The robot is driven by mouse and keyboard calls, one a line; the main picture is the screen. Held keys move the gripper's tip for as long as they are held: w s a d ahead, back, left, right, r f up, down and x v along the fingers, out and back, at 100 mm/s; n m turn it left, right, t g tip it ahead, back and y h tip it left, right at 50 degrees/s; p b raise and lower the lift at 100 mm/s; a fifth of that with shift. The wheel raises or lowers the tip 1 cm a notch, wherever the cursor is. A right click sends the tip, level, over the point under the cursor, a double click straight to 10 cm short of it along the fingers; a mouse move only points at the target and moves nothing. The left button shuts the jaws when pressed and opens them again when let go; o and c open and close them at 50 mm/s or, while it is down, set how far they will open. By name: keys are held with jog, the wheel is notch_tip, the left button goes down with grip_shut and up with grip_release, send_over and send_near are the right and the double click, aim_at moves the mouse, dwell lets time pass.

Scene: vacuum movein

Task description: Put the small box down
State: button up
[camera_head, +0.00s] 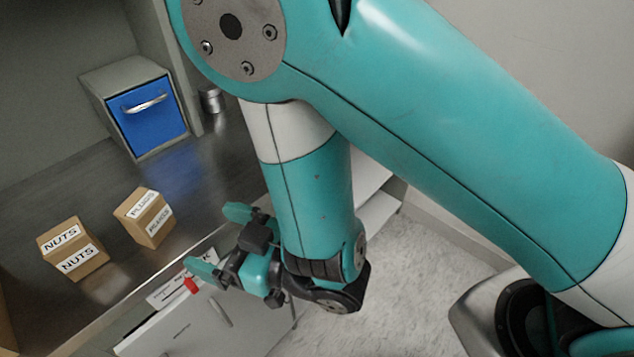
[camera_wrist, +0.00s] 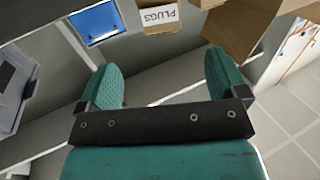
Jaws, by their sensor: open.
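Two small brown cardboard boxes stand on the dark counter in the head view. The box labelled NUTS (camera_head: 73,248) is at the left, and the box labelled PLUGS (camera_head: 145,217) is to its right. The PLUGS box also shows at the top of the wrist view (camera_wrist: 158,17). My gripper (camera_head: 219,241) is beside the counter's front edge, to the right of both boxes and apart from them. Its two green fingers are spread with nothing between them, as the wrist view also shows (camera_wrist: 163,78).
A grey cabinet with a blue drawer (camera_head: 150,112) stands at the back of the counter (camera_head: 110,185), a metal can (camera_head: 211,99) beside it. White drawers (camera_head: 190,325) are below the front edge. A brown open carton (camera_wrist: 238,30) shows in the wrist view. Pale floor lies right.

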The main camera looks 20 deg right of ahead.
jog(key=w+d+r+m+g+h, duration=0.3)
jog(key=w+d+r+m+h, duration=0.1)
jog(key=w+d+r+h, duration=0.15)
jog(key=s+d+r+g+h, duration=0.5)
jog(key=s+d+r+g, duration=0.2)
jog(key=s+d, duration=0.6)
jog(key=shift+s+d+r+g, duration=0.3)
jog(key=shift+d+r, duration=0.25)
jog(key=shift+r, duration=0.35)
